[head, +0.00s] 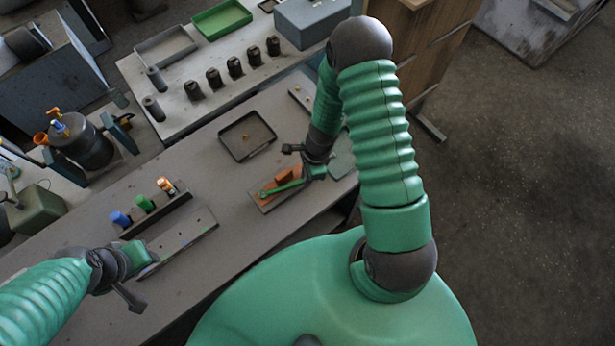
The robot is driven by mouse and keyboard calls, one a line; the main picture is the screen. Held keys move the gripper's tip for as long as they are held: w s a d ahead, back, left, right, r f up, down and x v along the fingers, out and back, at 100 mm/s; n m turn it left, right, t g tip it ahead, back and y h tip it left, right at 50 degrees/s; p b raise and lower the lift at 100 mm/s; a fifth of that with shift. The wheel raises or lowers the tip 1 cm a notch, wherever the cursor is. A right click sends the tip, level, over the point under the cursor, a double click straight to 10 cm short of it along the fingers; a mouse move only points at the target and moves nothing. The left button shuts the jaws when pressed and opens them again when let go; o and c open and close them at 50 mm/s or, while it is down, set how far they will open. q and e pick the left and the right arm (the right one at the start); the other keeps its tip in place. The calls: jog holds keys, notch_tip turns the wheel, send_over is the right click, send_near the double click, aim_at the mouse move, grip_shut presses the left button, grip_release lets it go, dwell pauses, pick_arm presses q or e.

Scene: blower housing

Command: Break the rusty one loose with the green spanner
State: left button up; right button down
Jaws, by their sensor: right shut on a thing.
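The green spanner (283,188) lies along the top of a small board (267,204) near the middle of the bench. My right gripper (306,172) is shut on the spanner's right end. An orange-brown block (288,174) sits on the board just behind the spanner. The spanner's left end is over the board's left part; whether it fits around a fastener there is too small to tell. No rusty fastener can be made out. My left gripper (132,283) is over the front left of the bench, beside a flat plate with holes (180,240); its fingers are unclear.
A dark rack (158,212) holds blue, green and orange pieces. A shallow dark tray (246,136) with a small item lies behind the board. Several dark cylinders (234,66), a green tray (221,19) and a grey box (311,20) stand on the back bench.

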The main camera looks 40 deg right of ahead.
jog(key=shift+w, duration=0.2)
jog(key=shift+r+p, duration=0.55)
jog(key=shift+r, duration=0.15)
notch_tip(320, 180, up, 7)
jog(key=p, duration=0.6)
jog(key=shift+s+f, duration=0.1)
jog(key=shift+f, duration=0.05)
